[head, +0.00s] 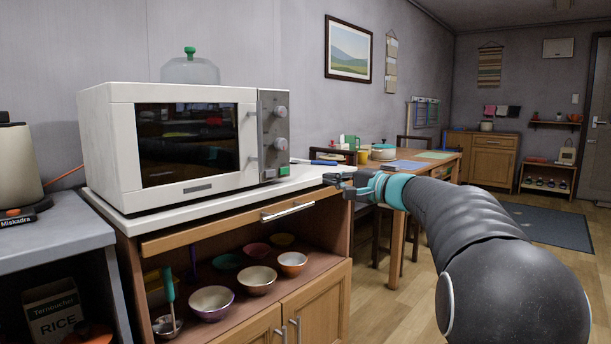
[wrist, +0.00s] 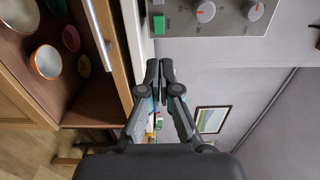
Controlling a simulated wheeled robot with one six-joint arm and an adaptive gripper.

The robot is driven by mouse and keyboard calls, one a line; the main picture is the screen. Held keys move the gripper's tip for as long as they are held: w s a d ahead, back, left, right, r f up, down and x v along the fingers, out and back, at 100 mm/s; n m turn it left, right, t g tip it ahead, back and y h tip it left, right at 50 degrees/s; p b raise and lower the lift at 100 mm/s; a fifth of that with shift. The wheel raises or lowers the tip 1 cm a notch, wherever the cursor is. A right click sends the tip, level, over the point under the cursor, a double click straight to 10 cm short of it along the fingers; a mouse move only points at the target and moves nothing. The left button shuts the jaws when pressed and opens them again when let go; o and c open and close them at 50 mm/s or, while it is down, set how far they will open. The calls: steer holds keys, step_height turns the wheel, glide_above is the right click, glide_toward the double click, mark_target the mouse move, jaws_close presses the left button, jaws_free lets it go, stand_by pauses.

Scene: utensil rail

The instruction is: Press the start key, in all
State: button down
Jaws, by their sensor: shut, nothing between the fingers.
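A white microwave (head: 185,145) stands on the counter with its door shut. Its grey control panel (head: 273,135) is on the right and has two round knobs. The green start key (head: 284,170) is at the panel's lower right; it also shows in the wrist view (wrist: 159,24), near the panel's edge. My gripper (head: 335,179) is shut and empty, to the right of the panel. In the wrist view my closed fingertips (wrist: 160,76) are apart from the green key, with a gap between them in the picture.
The white counter top (head: 235,195) runs under the microwave, with a drawer handle (head: 288,210) below its front edge. A blue-handled utensil (head: 315,162) lies beside the microwave. Bowls (head: 212,302) sit on the open shelf. A wooden table (head: 433,162) with dishes stands behind my gripper.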

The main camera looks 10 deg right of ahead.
mark_target(285, 170)
steer(key=p+x, duration=0.2)
steer(key=x, duration=1.1)
steer(key=shift+w+a, duration=0.25)
steer(key=shift+w, duration=0.05)
